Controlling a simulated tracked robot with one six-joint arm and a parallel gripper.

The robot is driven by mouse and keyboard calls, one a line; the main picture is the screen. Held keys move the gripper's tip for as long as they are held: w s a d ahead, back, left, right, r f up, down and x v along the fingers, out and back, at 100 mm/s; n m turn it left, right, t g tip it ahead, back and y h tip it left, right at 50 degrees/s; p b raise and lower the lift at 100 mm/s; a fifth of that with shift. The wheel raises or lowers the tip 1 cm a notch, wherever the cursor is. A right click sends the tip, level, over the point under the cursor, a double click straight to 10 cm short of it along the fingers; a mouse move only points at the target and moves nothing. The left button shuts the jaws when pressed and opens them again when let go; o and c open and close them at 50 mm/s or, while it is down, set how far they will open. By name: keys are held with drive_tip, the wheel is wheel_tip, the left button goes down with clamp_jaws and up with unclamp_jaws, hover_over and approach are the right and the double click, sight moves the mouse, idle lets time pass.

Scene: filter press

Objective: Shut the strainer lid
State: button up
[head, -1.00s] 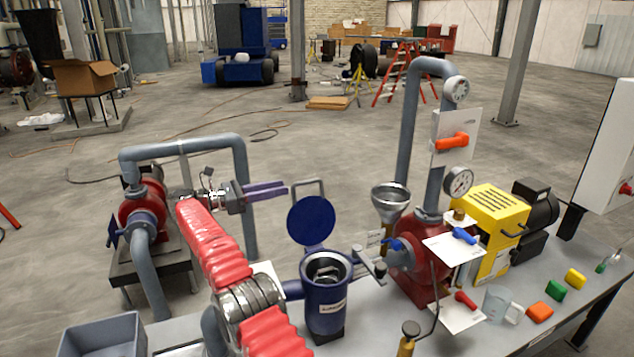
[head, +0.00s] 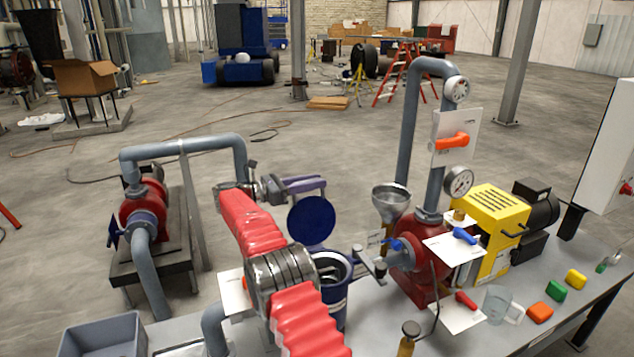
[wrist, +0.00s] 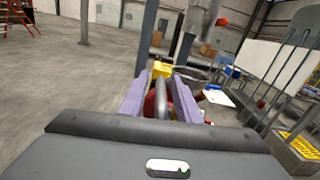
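The strainer lid (head: 312,220) is a dark blue disc, standing raised on edge above the strainer. The blue strainer pot (head: 341,303) on the bench is open at the top and partly hidden by my arm. My gripper (head: 322,184) is at the lid's upper edge, where it covers much of the lid's grey loop handle. In the wrist view, the two purple fingers of my gripper (wrist: 160,88) are spread apart.
A red pump (head: 413,262) with a funnel (head: 391,203) and pipes stands right of the strainer. A yellow machine (head: 490,220) is further right. A beaker (head: 497,304) and coloured blocks lie on the bench's right part. A grey bin (head: 100,335) is at front left.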

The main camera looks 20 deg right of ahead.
drive_tip(key=shift+d, duration=1)
drive_tip(key=shift+c, duration=0.6)
clamp_jaws()
drive_tip(key=shift+r, duration=0.1)
